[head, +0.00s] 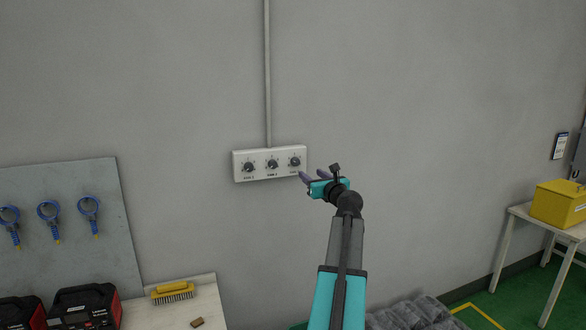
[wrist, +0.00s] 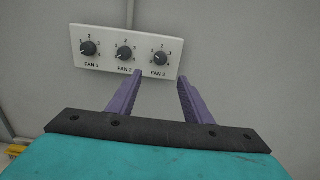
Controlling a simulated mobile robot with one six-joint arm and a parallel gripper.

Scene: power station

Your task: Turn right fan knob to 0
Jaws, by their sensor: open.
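A white control panel (head: 270,163) with three black knobs is fixed to the grey wall. It also shows in the wrist view (wrist: 142,50), where the knobs are labelled FAN 1, FAN 2 and FAN 3. The right fan knob, FAN 3 (wrist: 160,59), also shows in the head view (head: 295,162); its exact setting is too small to read. My gripper (head: 310,179) is at the panel's lower right corner. In the wrist view its purple fingers (wrist: 160,76) are apart and empty, with the FAN 3 knob just above and between them, not touched as far as I can tell.
A grey conduit (head: 267,75) runs up the wall from the panel. A bench (head: 215,305) with a yellow brush (head: 173,292) stands below left. A yellow toolbox (head: 560,203) sits on a table at the right.

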